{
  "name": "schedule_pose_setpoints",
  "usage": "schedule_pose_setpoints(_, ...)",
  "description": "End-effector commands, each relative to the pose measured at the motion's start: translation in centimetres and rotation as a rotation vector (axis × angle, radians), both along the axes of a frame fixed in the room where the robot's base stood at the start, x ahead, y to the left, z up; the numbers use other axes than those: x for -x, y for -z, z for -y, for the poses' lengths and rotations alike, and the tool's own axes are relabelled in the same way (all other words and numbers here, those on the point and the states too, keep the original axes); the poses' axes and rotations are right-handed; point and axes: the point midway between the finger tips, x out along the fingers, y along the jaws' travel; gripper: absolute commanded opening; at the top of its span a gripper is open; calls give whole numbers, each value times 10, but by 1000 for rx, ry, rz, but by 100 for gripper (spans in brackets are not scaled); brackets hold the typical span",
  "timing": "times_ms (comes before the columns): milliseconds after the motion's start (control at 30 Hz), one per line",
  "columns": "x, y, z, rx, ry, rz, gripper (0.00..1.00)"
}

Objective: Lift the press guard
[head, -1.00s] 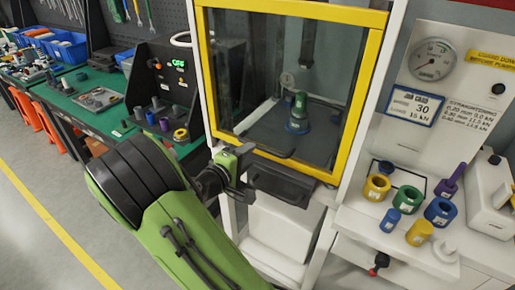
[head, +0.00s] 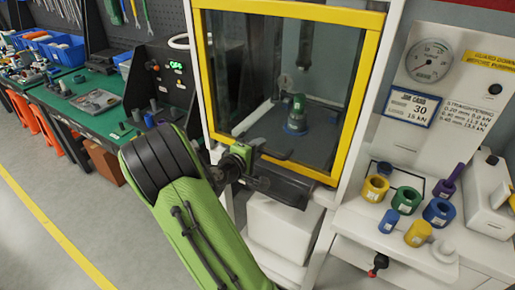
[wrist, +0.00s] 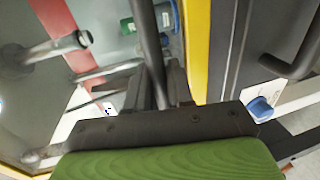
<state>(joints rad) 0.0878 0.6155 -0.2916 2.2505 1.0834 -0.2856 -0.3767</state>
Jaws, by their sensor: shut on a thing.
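The press guard is a clear pane in a yellow frame (head: 355,100) on the front of the white press cabinet. It looks down, covering the press opening. My gripper (head: 254,155) is at the lower edge of the guard, left of its middle. In the wrist view, my gripper (wrist: 158,92) is shut on a dark bar (wrist: 150,45), which looks like the guard handle. The yellow frame also shows there (wrist: 195,50), just right of the fingers. Behind the pane, a green and blue part (head: 297,115) stands on the press bed. My arm hides part of the lower left frame.
A white shelf (head: 350,222) at the right holds several coloured rings and cylinders. A gauge (head: 428,61) and a job card (head: 412,105) are on the panel above. A green bench (head: 85,85) with parts and a control box (head: 165,70) stand left. The floor at lower left is clear.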

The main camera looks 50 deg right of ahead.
Motion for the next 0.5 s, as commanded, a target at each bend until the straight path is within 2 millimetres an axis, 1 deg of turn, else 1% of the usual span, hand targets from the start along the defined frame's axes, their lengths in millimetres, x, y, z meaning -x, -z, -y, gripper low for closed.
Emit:
schedule_pose_setpoints(167,0,0,0,-2,0,0,0)
schedule_pose_setpoints(267,0,-3,0,-2,0,0,0)
schedule_pose_setpoints(367,0,-15,0,-1,0,0,0)
schedule_pose_setpoints(467,0,-35,0,0,1,2,0)
schedule_pose_setpoints(500,0,-45,0,1,2,3,0)
